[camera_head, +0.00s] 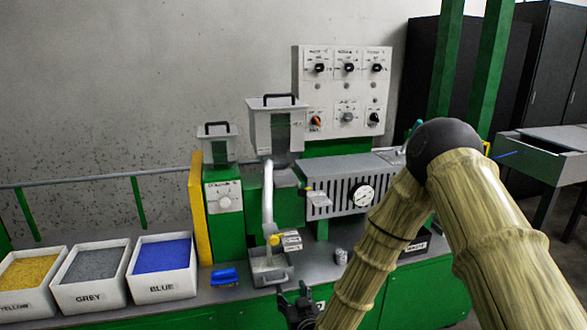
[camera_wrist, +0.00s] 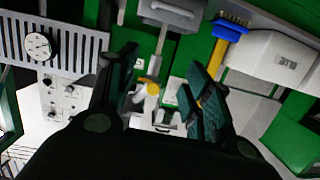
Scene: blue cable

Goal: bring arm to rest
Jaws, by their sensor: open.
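My arm (camera_head: 385,235) comes in from the right in the head view and bends at a dark elbow. My gripper (camera_head: 298,305) is low in the middle of that view, in front of the green bench. In the wrist view my gripper (camera_wrist: 160,95) has its two dark green fingers spread apart. Nothing is held between the fingers. Beyond them show a white pipe with a yellow knob (camera_wrist: 152,89) and a small tray (camera_wrist: 158,122).
Three labelled bins stand at the left: yellow (camera_head: 30,300), grey (camera_head: 88,300) and blue (camera_head: 160,289). A blue brush (camera_head: 224,277) lies beside the blue bin. A machine with a gauge (camera_head: 361,195) and a control panel (camera_head: 345,85) stand behind. A grey desk (camera_head: 545,145) is at right.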

